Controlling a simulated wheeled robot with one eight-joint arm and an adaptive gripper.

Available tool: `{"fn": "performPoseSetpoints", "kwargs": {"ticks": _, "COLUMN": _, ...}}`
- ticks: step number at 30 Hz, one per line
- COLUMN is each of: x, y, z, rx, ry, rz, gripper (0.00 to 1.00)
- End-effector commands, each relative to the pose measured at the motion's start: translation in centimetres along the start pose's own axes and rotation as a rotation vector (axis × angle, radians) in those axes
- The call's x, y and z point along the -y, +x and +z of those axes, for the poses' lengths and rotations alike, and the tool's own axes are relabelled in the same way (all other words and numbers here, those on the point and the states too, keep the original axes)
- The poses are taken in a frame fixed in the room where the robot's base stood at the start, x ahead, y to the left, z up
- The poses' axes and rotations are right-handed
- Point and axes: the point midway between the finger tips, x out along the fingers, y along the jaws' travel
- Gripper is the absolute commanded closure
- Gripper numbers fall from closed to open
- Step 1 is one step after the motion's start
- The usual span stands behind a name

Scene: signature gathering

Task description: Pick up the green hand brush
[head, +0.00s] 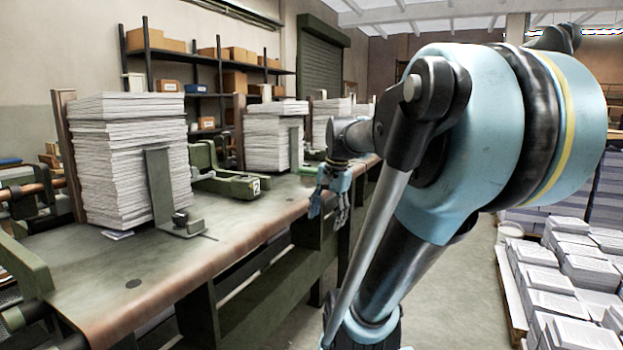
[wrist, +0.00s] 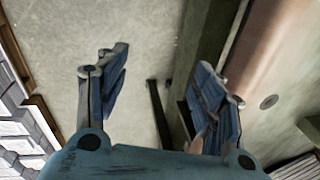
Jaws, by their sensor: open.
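My gripper (head: 328,206) hangs with its fingers pointing down beside the front edge of the workbench (head: 240,222), on the aisle side. In the wrist view my gripper (wrist: 160,68) has its two blue-padded fingers wide apart, with nothing held between them. A small bright green thing (head: 307,170) lies on the bench just left of my wrist in the head view. It is too small and partly covered to tell whether it is the green hand brush. No brush can be made out in the wrist view.
Tall paper stacks (head: 125,165) and (head: 268,140) stand on the bench beside green metal guides (head: 232,184). Paper bundles on a pallet (head: 510,290) stand at the right. Bare floor (head: 440,270) lies between. Shelves (head: 200,60) stand at the back.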

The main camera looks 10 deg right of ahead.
Motion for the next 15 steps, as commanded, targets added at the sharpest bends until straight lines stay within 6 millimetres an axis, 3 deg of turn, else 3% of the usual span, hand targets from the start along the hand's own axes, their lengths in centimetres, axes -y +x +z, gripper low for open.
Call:
{"fn": "performPoseSetpoints", "kwargs": {"ticks": 6, "x": 5.8, "y": -5.9, "z": -6.2, "rx": 0.043, "ry": 0.379, "rz": -0.035, "gripper": 0.38}}
{"fn": "performPoseSetpoints", "kwargs": {"ticks": 15, "x": 12.7, "y": -12.3, "z": -15.2, "rx": 0.12, "ry": 0.9, "rz": -0.066, "gripper": 0.38}}
